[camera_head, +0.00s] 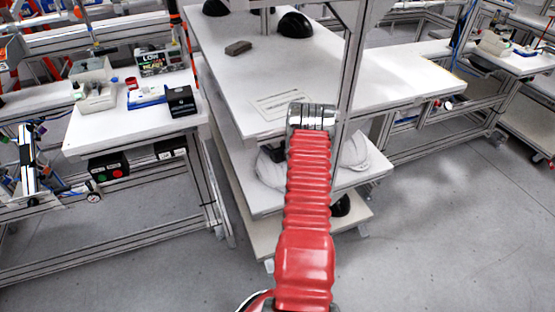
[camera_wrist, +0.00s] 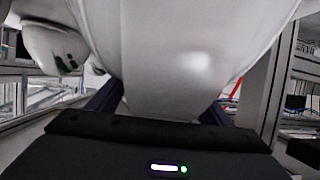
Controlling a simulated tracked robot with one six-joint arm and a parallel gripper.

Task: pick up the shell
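A large white shell (camera_wrist: 180,45) fills the middle of the wrist view, very close to the camera. My gripper (camera_wrist: 160,102) shows two dark blue fingers spread apart, one at each side of the shell's lower narrow part. I cannot tell whether they touch it, and their tips are partly hidden by the shell. A second white shell (camera_wrist: 52,45) is at the left of the wrist view. In the head view, white shells show on the rack's middle shelf, one right (camera_head: 356,152) and one left (camera_head: 270,172) of my red arm. My arm hides the gripper there.
The rack's top shelf (camera_head: 290,75) overhangs the white shells and carries black shells (camera_head: 296,25) and a dark block (camera_head: 238,47). A metal post (camera_head: 352,75) stands just right of my arm. A workbench (camera_head: 120,128) is at left. The floor (camera_head: 450,220) at right is clear.

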